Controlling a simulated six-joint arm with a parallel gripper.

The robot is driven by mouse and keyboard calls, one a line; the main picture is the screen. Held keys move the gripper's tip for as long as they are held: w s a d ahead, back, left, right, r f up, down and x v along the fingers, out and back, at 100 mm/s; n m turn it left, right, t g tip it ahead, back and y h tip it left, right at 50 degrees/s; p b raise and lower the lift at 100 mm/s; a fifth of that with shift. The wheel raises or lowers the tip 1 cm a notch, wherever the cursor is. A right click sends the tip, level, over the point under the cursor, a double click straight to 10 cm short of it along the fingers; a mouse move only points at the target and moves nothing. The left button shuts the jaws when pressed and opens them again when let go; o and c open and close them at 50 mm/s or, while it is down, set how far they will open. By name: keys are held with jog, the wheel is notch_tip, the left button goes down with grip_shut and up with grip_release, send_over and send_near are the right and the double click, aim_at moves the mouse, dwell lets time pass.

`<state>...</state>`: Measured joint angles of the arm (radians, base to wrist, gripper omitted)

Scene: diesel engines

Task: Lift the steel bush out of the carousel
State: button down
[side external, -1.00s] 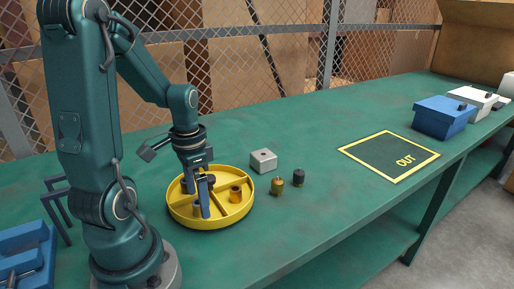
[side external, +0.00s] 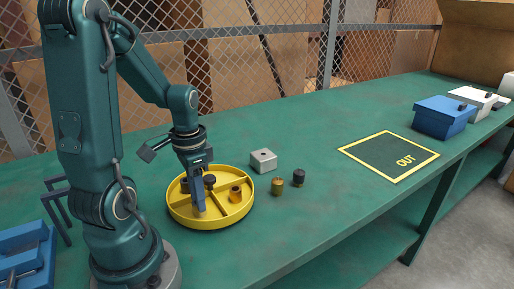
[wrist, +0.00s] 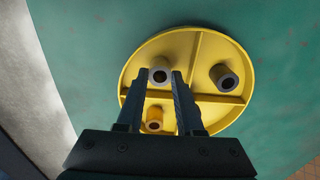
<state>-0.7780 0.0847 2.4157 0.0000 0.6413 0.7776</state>
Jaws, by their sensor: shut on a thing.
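The yellow carousel (side external: 222,222) is a round tray with raised dividers, on the bench in front of my arm. My gripper (side external: 199,204) points down into it. In the wrist view its two fingers (wrist: 164,76) are shut on the steel bush (wrist: 160,76), a grey ring with a dark hole. In the side view a finger hides this bush, so I cannot tell whether it is clear of the floor. A copper bush (side external: 236,194) and a dark bush (side external: 185,186) stand in other compartments.
A grey block with a hole (side external: 263,161), a brass part (side external: 277,187) and a dark part (side external: 299,177) stand right of the carousel. The yellow-bordered OUT area (side external: 375,160) is empty. A blue box (side external: 442,118) stands beyond it.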

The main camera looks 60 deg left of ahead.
jog(key=shift+r, duration=0.1)
jog(key=shift+r, duration=2.9)
